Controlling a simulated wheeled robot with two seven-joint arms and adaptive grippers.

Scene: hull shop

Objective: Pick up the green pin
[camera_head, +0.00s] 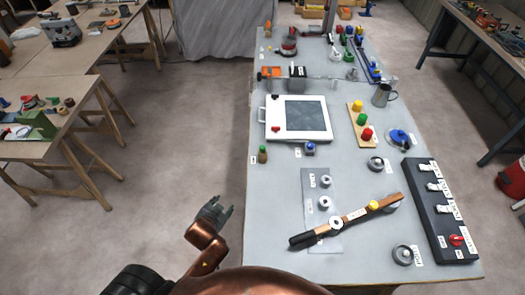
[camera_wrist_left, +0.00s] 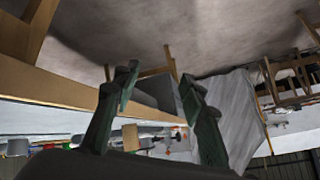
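A small brown piece with a greenish top (camera_head: 263,154) stands near the bench's left edge. My left gripper (camera_head: 221,206) is beyond the bench's left edge, over the floor, well apart from the pins. In the left wrist view its two fingers (camera_wrist_left: 159,82) are spread with nothing between them. The green pin cannot be made out in that view. My right gripper is not in view.
On the bench (camera_head: 270,215) are a white-framed panel (camera_head: 303,119), a metal jug (camera_head: 382,95), a long bar with a wooden handle (camera_head: 345,220) and a dark switch box (camera_head: 440,210). A wooden table (camera_head: 30,150) stands at left. The floor between is clear.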

